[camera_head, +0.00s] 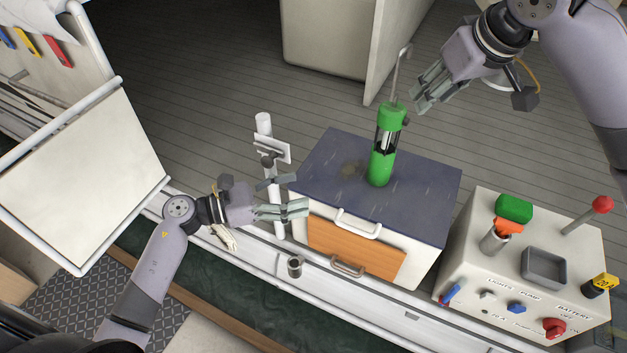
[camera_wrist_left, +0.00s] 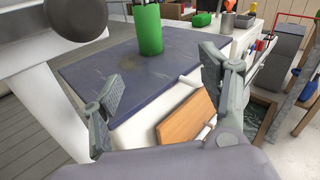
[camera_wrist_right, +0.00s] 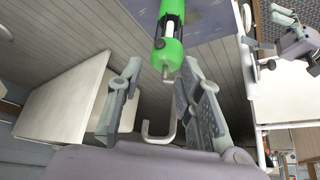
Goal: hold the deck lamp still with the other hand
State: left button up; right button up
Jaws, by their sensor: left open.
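The deck lamp (camera_head: 380,170) has green ends, a dark middle and a bent metal hook on top. It stands upright on the dark blue top of the cabinet (camera_head: 430,183). My left gripper (camera_head: 300,193) is open and empty at the cabinet's left edge, apart from the lamp. In the left wrist view the lamp's green lower part (camera_wrist_left: 150,32) is beyond the spread fingers. My right gripper (camera_head: 415,95) is open beside the lamp's top, just right of its hook. In the right wrist view the hook lies between or beyond the fingers, and the lamp (camera_wrist_right: 168,48) is ahead; contact is unclear.
A white post with a clamp (camera_head: 268,150) stands close behind my left gripper. A control box (camera_head: 520,270) with switches and a red-knobbed lever stands at right.

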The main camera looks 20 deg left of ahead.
aim_at(372, 160)
pick_arm(q)
jog(key=w+d, duration=0.4)
jog(key=d, duration=0.1)
jog(key=w+d+r+t, duration=0.1)
jog(key=w+d, duration=0.4)
jog(key=d, duration=0.1)
jog(key=w+d+t+y, duration=0.1)
jog(key=w+d, duration=0.4)
jog(key=d, duration=0.1)
jog(key=shift+w+d+r, duration=0.1)
jog(key=shift+w+r, duration=0.05)
jog(key=shift+r, duration=0.05)
jog(key=shift+c, duration=0.2)
jog(key=c, duration=1.4)
pick_arm(e)
jog(key=shift+c, duration=0.5)
